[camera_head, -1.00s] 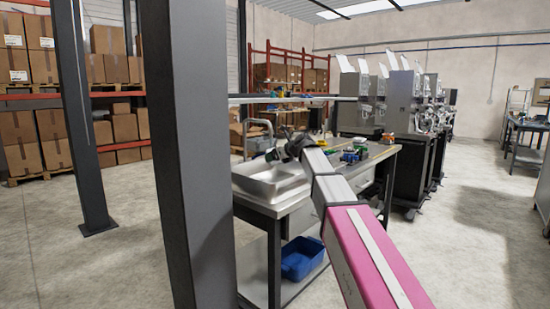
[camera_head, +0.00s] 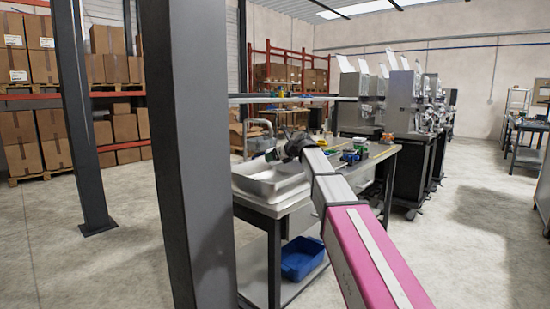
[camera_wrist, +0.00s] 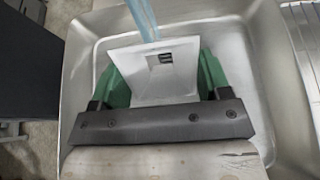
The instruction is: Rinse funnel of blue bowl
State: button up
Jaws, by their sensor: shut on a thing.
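In the wrist view a white funnel (camera_wrist: 160,72) with a square opening is clamped between the green fingers of my gripper (camera_wrist: 158,84). It is held over the metal sink basin (camera_wrist: 82,95). A pale blue stream of water (camera_wrist: 146,18) comes in from the top and meets the funnel's top edge area. In the head view my gripper (camera_head: 273,154) is small, above the sink basin (camera_head: 262,186) at the table's left end. A blue tub (camera_head: 300,258) sits on the table's lower shelf; I cannot tell whether it is the blue bowl.
A dark pillar (camera_head: 205,160) stands close in front, left of the table. Small coloured items (camera_head: 355,154) lie on the worktop (camera_head: 375,160) right of the sink. Dispenser machines (camera_head: 405,105) stand in a row behind. The floor (camera_head: 470,250) at right is clear.

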dwell(0.4)
jog(key=s+d+r, duration=0.1)
jog(key=s+d, duration=0.4)
jog(key=d, duration=0.2)
jog(key=shift+s+r, duration=0.25)
dwell(0.4)
jog(key=s+d+r+g+h, duration=0.5)
jog(key=d+r+g+h, duration=0.1)
jog(key=h, duration=0.4)
jog(key=shift+d+r+g, duration=0.35)
jog(key=shift+r+g, duration=0.15)
jog(key=shift+g, duration=0.5)
jog(key=shift+s+n, duration=0.1)
jog(key=shift+n, duration=0.2)
